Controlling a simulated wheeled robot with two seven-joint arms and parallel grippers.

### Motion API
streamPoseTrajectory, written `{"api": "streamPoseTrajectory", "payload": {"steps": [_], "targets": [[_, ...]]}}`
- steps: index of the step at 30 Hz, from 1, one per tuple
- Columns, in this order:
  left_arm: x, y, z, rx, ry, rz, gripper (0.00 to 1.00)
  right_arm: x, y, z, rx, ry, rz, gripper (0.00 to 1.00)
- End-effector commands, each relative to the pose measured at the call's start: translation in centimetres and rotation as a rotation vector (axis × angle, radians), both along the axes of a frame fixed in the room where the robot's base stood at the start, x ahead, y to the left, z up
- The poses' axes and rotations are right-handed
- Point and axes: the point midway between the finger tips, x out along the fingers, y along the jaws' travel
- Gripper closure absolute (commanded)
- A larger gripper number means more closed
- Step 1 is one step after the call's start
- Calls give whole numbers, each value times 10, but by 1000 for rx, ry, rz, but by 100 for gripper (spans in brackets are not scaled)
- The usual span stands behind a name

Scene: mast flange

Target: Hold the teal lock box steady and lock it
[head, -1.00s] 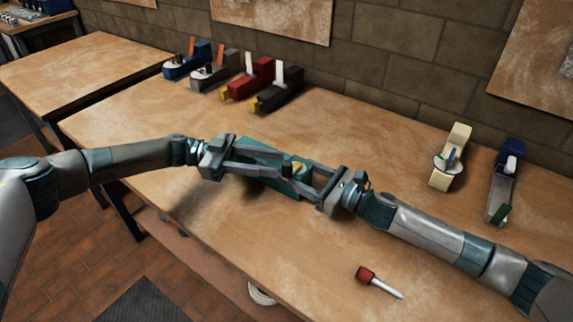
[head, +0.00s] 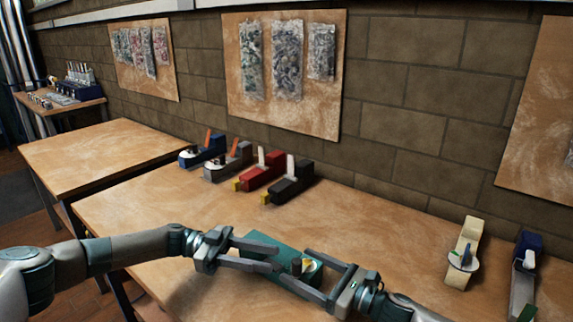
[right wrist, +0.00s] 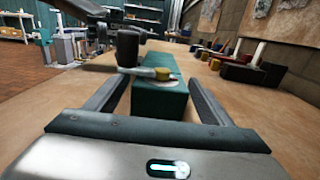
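The teal lock box (head: 287,244) lies on the wooden workbench between my two grippers. On its top are a dark upright knob (right wrist: 127,48) on a grey lever and a yellow piece (right wrist: 161,74). My left gripper (head: 276,256) is open, its fingers pointing right over the left part of the box, short of the knob. My right gripper (head: 293,272) is open at the other end. In the right wrist view, its fingers stand on both sides of the box with a gap at each side. The fingers partly hide the box in the head view.
Blue, grey, red (head: 264,172) and black (head: 291,183) tools stand in a row behind the box near the wall. A cream dispenser (head: 463,257) and a blue one (head: 525,265) stand at the right. The bench between is clear.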

Motion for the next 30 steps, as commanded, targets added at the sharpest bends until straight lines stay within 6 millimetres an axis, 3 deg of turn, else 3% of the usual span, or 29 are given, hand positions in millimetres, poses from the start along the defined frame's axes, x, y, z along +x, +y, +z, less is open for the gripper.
{"api": "streamPoseTrajectory", "payload": {"steps": [11,30], "targets": [[0,0,0,0,0,0,62,-7,-10,-1,0,1,0,25],[0,0,0,0,0,0,62,-61,-91,-1,0,2,-1,25]]}}
